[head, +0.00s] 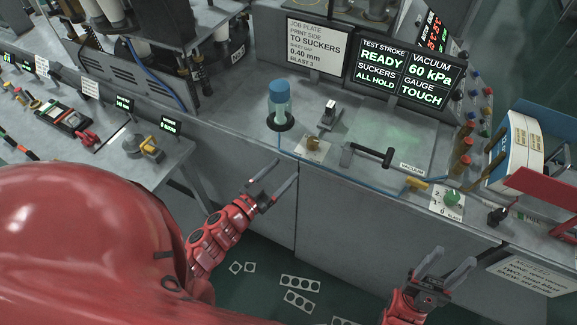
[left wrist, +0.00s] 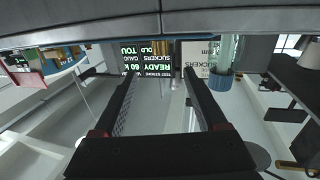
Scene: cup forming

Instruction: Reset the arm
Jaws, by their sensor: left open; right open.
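My left arm is red and comes in from the left in the head view. Its gripper (head: 272,183) is open and empty, in front of the machine bench's front edge. Its two dark fingers (left wrist: 160,105) also show apart in the left wrist view, with nothing between them. My right gripper (head: 443,268) is open and empty, low in front of the bench at the lower right. Neither gripper touches anything that I can see.
The display (head: 408,75) reads READY, 60 kPa, ALL HOLD, TOUCH. White cut-out pieces (head: 300,284) lie on the floor below.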

